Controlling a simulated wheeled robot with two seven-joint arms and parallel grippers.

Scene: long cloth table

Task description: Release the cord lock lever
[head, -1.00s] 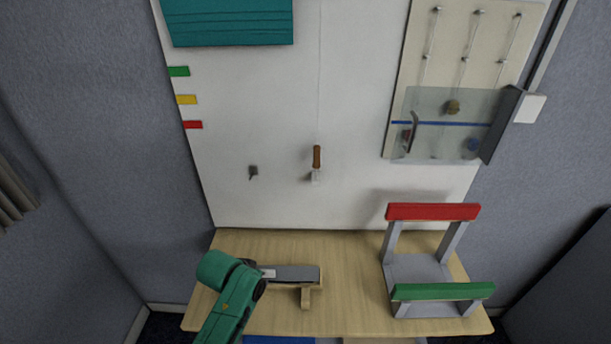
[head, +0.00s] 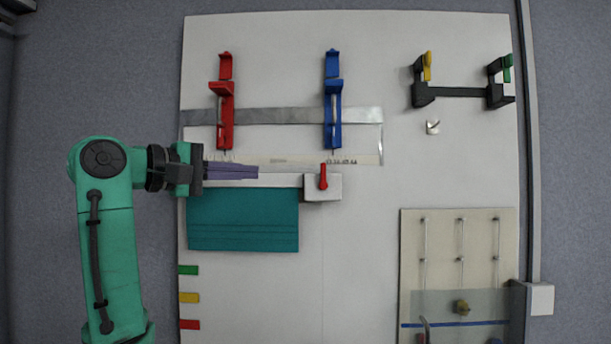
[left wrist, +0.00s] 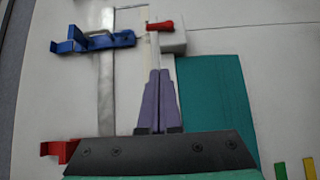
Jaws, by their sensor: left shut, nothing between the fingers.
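The red cord lock lever (head: 323,176) stands upright on a small white lock box (head: 318,190) at the right end of the blind's rail, on the white board. In the left wrist view, the lever (left wrist: 160,26) lies ahead of the fingertips. My left gripper (head: 257,172) points right along the rail, with its purple fingers closed together and empty. Its tips are apart from the lever, to its left; the fingers also show in the left wrist view (left wrist: 158,72). A teal blind (head: 243,220) hangs below the rail. A faint cord runs down from the box. My right gripper is out of view.
A red clamp (head: 225,110) and a blue clamp (head: 332,110) sit on a metal strip just above the rail. Black brackets with yellow and green levers (head: 462,92) are at upper right. A cord panel (head: 410,255) is at lower right. The board right of the lock box is clear.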

